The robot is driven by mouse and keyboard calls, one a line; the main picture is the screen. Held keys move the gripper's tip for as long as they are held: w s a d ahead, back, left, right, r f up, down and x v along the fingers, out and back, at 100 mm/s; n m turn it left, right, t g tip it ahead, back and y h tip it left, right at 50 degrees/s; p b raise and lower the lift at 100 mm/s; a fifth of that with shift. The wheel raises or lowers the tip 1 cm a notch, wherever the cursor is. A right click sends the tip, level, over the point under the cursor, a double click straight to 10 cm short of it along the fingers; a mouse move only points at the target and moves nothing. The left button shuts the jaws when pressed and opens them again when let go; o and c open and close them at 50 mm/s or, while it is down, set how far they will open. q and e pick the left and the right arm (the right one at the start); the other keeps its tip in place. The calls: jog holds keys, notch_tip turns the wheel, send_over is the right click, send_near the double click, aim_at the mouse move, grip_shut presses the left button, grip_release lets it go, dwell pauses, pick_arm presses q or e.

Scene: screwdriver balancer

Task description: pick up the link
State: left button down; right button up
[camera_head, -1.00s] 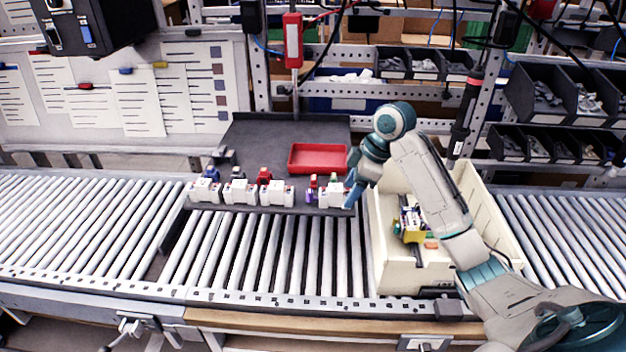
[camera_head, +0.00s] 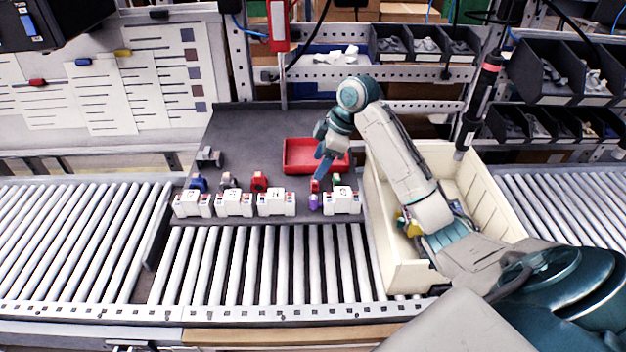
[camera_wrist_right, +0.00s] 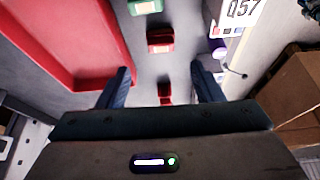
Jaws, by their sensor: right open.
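My right gripper (camera_head: 322,168) is open, above the dark board, by the front of the red tray and just behind a small red part (camera_head: 315,186). In the right wrist view its two fingers (camera_wrist_right: 162,88) are spread, with a small red piece (camera_wrist_right: 165,90) visible between them and nothing held. Another red part (camera_wrist_right: 160,40) and a green part (camera_wrist_right: 145,7) are beyond. A purple part (camera_head: 313,201) stands beside the rightmost white block (camera_head: 342,202). I cannot tell which part is the link. My left gripper is not in view.
The red tray (camera_head: 300,166) lies behind the parts. More white blocks (camera_head: 276,203) with blue and red parts stand to the left on the dark board (camera_head: 240,150). A cream bin (camera_head: 392,262) stands at right under my arm. Roller conveyors (camera_head: 80,240) lie in front and at both sides.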

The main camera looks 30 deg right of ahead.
aim_at(315, 184)
jog(key=shift+p+x, duration=0.5)
jog(key=shift+x, duration=0.35)
jog(key=p+x, duration=0.2)
jog(key=x, duration=0.1)
jog(key=shift+s+f, duration=0.1)
jog(key=shift+f, duration=0.3)
jog(key=shift+a+f+p, duration=0.1)
jog(key=shift+f+p, duration=0.2)
jog(key=shift+p, duration=0.05)
jog(key=shift+f, duration=0.2)
jog(key=shift+a+f, duration=0.1)
jog(key=shift+c, duration=0.9)
jog(key=c, duration=1)
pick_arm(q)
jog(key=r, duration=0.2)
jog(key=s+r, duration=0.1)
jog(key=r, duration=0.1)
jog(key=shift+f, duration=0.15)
